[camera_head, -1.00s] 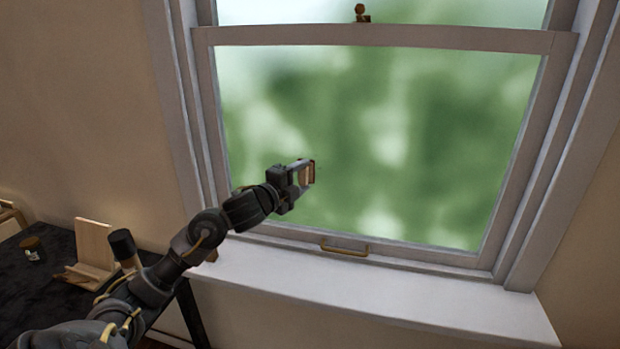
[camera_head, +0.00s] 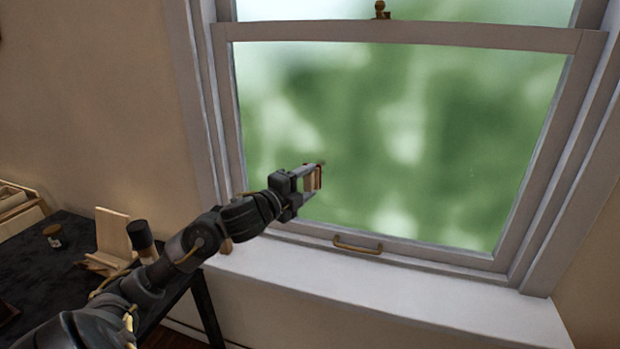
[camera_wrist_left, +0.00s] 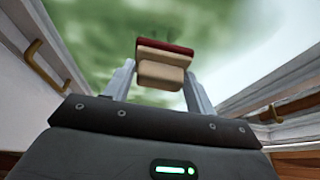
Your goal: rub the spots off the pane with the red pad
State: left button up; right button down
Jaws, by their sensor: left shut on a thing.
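My left gripper (camera_head: 312,178) is shut on a small block with a wooden back and a red face, the red pad (camera_head: 317,178). In the left wrist view the red pad (camera_wrist_left: 164,46) sits between the two fingers, red side toward the glass. The pane (camera_head: 430,130) is the lower window sash, with blurred green behind it. The pad is in front of its lower left part; I cannot tell whether it touches. A small dark spot (camera_head: 323,162) shows just above the pad, and a faint pale speck (camera_head: 472,176) shows to the right. My right gripper is not in view.
A brass handle (camera_head: 357,246) is on the bottom rail, above a white sill (camera_head: 400,296). A brass latch (camera_head: 381,10) tops the sash. A dark table (camera_head: 50,280) at left holds a wooden stand (camera_head: 113,235), a small jar (camera_head: 53,236) and a wooden tray (camera_head: 18,208).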

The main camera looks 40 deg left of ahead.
pick_arm(q)
jog(key=shift+s+d, duration=0.1)
jog(key=shift+s, duration=0.3)
jog(key=s, duration=0.1)
jog(key=s+d, duration=0.1)
jog(key=shift+s, duration=0.4)
jog(key=shift+r, duration=0.1)
dwell(0.6)
